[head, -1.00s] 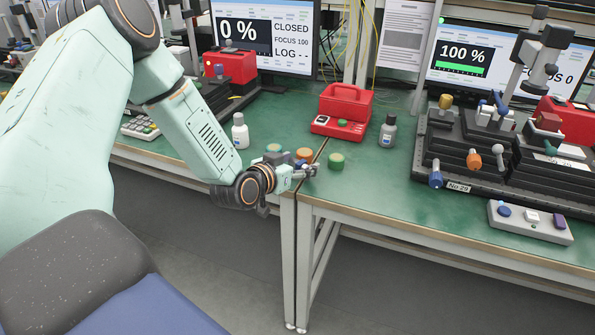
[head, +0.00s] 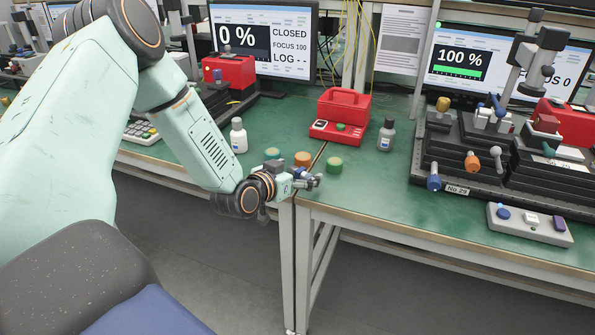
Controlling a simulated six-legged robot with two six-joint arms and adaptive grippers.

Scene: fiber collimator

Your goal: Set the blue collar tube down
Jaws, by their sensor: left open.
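My left gripper (head: 313,182) is open, low over the front edge of the green bench near the seam between its two halves. A small dark blue piece (head: 297,171) shows right behind the gripper. It may be the blue collar tube, but I cannot tell whether it touches the fingers or rests on the bench. Behind it, a teal-blue round piece (head: 272,154), an orange one (head: 302,159) and a green one (head: 334,165) stand in a row. The gripper partly hides the space in front of them. My right gripper is not in view.
White (head: 238,135) and grey (head: 386,135) bottles stand behind the row at either side. A red case (head: 343,112) is farther back. A black stage with knobs (head: 470,175) and a button box (head: 530,224) fill the right. Bare bench lies right of the green piece.

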